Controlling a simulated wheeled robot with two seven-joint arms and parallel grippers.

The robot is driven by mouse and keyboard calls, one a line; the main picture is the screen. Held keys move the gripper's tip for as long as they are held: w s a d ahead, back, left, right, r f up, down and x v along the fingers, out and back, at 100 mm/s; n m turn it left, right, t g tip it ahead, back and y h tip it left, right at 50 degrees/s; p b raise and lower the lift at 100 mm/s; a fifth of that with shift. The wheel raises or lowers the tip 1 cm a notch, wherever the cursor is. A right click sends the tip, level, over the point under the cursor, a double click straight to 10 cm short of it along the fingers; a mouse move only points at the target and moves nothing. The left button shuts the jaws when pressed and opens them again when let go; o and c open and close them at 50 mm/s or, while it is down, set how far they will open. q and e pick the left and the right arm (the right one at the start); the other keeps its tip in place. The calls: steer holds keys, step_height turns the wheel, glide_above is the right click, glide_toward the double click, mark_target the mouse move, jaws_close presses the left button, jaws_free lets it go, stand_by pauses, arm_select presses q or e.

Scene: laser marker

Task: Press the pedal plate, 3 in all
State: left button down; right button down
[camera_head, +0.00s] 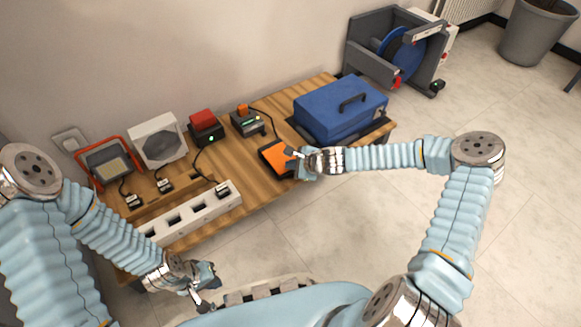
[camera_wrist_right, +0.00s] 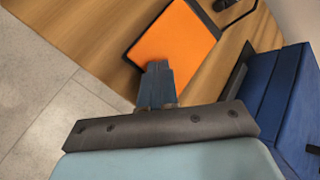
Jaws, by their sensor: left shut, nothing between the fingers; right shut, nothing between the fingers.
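The pedal plate (camera_head: 275,157) is an orange pad on a dark base, lying on the wooden table near its front edge. It also shows in the right wrist view (camera_wrist_right: 172,42), tilted in the picture. My right gripper (camera_head: 296,160) is shut and empty at the right edge of the plate. In the right wrist view its closed fingertips (camera_wrist_right: 156,68) overlap the plate's near edge; I cannot tell whether they touch it. My left gripper (camera_head: 208,286) is shut and empty, low in front of the table, well away from the plate.
A blue toolbox (camera_head: 340,108) on a dark mat stands right of the plate. A device with an orange top (camera_head: 247,122) and a red-topped device (camera_head: 205,127) stand behind it. A white power strip (camera_head: 205,208) lies to the left. A cable reel (camera_head: 398,50) stands beyond the toolbox.

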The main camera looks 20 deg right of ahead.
steer(key=shift+f, duration=0.15)
stand_by(0.6)
steer(key=shift+r+p, duration=1.1)
steer(key=shift+r, duration=0.25)
steer(key=shift+r, duration=0.1)
step_height(320, 180, up, 5)
steer(key=p, duration=0.4)
stand_by(1.9)
